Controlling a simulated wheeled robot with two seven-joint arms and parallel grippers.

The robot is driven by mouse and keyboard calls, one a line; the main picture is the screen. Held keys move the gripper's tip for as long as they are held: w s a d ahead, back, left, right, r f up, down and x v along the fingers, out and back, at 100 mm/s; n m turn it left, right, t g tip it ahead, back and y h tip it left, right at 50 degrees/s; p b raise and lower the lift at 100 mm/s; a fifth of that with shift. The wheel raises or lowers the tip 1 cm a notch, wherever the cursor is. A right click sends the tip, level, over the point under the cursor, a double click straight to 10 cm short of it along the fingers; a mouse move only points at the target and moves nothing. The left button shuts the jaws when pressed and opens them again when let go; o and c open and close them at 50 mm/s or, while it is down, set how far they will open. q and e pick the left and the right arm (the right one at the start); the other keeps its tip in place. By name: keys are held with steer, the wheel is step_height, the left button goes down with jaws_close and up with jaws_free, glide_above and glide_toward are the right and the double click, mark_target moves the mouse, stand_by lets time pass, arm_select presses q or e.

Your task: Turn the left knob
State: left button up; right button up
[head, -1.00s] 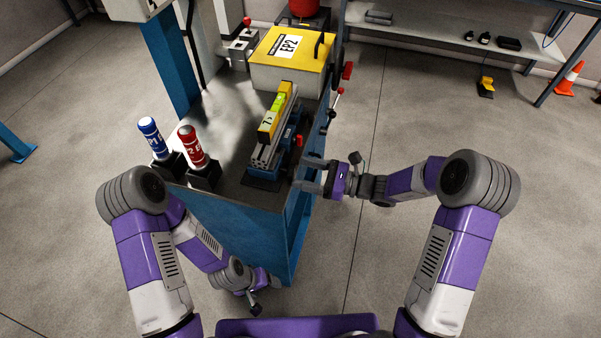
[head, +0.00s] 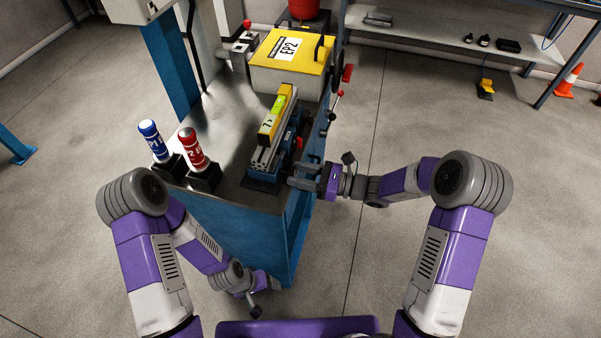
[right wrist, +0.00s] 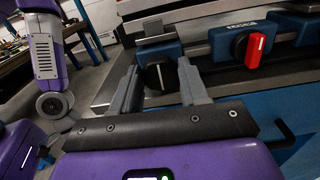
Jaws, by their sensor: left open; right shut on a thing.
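In the right wrist view a black knob (right wrist: 153,77) with a white line sits on a blue mount at the bench's front. A red knob (right wrist: 256,52) is to its right, on another blue mount. My right gripper (right wrist: 158,72) has one finger on each side of the black knob and is shut on it. In the head view the right gripper (head: 294,175) reaches in from the right at the bench corner; the black knob itself is hard to make out there. My left gripper (head: 274,283) is low beside the bench's blue side, open, its fingers barely visible.
On the bench (head: 232,120) stand a blue bottle (head: 153,140), a red bottle (head: 191,148), a yellow-topped fixture (head: 272,125) and a yellow-lidded box (head: 290,55). A red-ended lever (head: 334,103) juts from the bench side.

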steer(key=m+p, duration=0.1)
steer(key=p, duration=0.1)
steer(key=m+p, duration=0.2)
steer(key=shift+r+m, duration=0.2)
steer(key=shift+m, duration=0.1)
steer(key=shift+w+f+m+p, duration=0.1)
steer(key=shift+m+p, duration=0.6)
steer(key=shift+p, duration=0.1)
steer(key=shift+f, duration=0.1)
steer(key=o, duration=1)
steer(key=shift+d, duration=0.1)
steer(key=v, duration=0.7)
steer(key=shift+d+p, duration=0.2)
steer(key=shift+p, duration=0.15)
